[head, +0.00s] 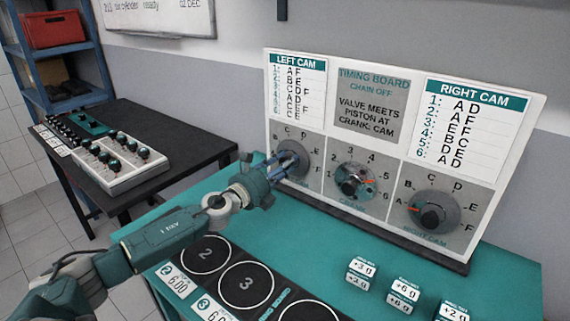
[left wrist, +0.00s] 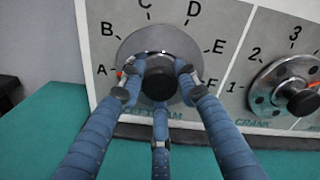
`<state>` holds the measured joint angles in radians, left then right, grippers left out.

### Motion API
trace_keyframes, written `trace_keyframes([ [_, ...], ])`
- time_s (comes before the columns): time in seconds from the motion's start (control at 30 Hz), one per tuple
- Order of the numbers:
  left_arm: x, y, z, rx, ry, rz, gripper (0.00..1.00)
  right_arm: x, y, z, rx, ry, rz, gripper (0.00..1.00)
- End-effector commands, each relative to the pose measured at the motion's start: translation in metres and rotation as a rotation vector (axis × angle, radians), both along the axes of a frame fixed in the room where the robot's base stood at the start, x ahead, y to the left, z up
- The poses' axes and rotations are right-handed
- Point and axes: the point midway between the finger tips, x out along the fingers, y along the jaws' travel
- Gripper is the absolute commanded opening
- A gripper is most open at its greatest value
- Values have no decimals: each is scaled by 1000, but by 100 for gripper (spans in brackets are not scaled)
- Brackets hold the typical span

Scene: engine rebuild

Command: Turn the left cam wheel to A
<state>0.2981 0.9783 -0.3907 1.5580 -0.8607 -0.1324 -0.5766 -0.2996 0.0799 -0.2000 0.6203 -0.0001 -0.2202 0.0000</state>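The left cam wheel (left wrist: 160,45) is a grey disc with a black centre knob (left wrist: 157,84) on the upright board, ringed by letters A to F. An orange mark (left wrist: 119,73) shows at its left edge, beside the letter A. My left gripper (left wrist: 158,85) has its blue fingers closed in around the knob, two above and one below. In the head view the left cam wheel (head: 296,153) is partly hidden by my left gripper (head: 286,166). My right gripper is not in view.
The crank wheel (head: 352,181) and right cam wheel (head: 434,210) sit to the right on the same board. Several small weight blocks (head: 405,291) and a mat with numbered circles (head: 246,285) lie on the green table in front. A black side table (head: 175,148) stands left.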

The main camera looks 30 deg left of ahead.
Motion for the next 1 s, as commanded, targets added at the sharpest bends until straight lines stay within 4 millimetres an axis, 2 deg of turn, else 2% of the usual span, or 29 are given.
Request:
trace_keyframes([
  [0.03, -2, -5, -9, -2, 13, -9, 41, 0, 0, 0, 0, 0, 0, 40],
  [0.1, -1, -4, -8, -1, 12, -8, 49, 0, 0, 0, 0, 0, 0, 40],
  [0.47, -4, -1, -4, 0, 5, -3, 49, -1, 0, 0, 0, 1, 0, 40],
  [0.57, -13, -1, -5, 1, 7, -4, 49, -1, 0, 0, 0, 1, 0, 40],
  [1.0, -74, 3, -5, 1, 9, -5, 49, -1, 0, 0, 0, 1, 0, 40],
])
